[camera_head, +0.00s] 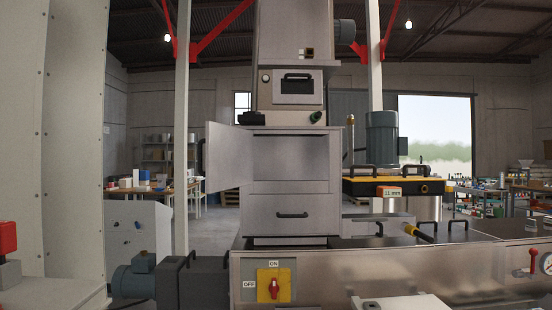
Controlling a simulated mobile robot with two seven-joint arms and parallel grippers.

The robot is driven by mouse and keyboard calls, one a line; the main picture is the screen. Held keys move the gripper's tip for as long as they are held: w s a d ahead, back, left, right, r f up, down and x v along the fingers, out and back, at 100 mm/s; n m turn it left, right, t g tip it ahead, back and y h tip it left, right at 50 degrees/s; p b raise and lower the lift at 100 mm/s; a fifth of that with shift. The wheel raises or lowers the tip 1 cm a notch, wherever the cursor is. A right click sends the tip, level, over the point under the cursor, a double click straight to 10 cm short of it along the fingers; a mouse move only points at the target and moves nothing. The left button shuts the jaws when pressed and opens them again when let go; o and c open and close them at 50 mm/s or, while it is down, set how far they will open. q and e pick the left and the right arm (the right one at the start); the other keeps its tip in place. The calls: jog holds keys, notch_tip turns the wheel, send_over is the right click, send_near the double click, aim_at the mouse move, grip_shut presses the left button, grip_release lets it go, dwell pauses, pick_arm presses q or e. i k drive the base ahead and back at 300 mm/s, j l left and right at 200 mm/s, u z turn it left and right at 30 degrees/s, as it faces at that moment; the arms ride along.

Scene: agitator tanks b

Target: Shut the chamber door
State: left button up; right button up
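The chamber door (228,157) is a light grey metal panel standing open. It swings out to the left from the left side of the chamber opening (290,157), in the middle part of a tall steel machine. A dark handle (201,156) shows at the door's free left edge. The chamber opening is uncovered and I see no object inside it. Neither of my grippers can be made out in this view, and nothing is seen touching the door.
Below the chamber is a closed drawer front with a dark handle (292,215). A steel bench (390,275) with a red rotary switch (274,285) on a yellow plate runs along the front. A tall pale panel (75,130) stands at the left. Open floor shows behind the door.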

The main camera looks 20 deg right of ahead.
aim_at(229, 150)
jog(key=j+z, duration=0.4)
jog(key=k+j+z, duration=0.1)
jog(key=j+z, duration=0.3)
jog(key=k+j+z, duration=0.15)
jog(key=j, duration=0.15)
jog(key=j+z, duration=0.2)
jog(key=k+j+z, duration=0.15)
jog(key=j, duration=0.2)
jog(key=k+j, duration=0.2)
jog(key=j, duration=0.2)
jog(key=k+j+z, duration=0.1)
jog(key=j, duration=0.35)
jog(key=k+j, duration=0.55)
jog(key=j, duration=0.25)
jog(key=i+l+z, duration=0.15)
jog(key=l, duration=0.25)
jog(key=i+l+z, duration=0.2)
jog(key=l, duration=0.2)
jog(key=i+l+z, duration=0.15)
jog(key=l, duration=0.2)
jog(key=i+l+z, duration=0.1)
jog(key=i+l, duration=0.25)
jog(key=i, duration=0.15)
jog(key=i+l+z, duration=0.1)
jog(key=i+l, duration=0.15)
jog(key=i, duration=0.25)
jog(key=i+u, duration=0.5)
jog(key=i+l+u, duration=0.15)
jog(key=i+u, duration=0.3)
jog(key=i, duration=0.15)
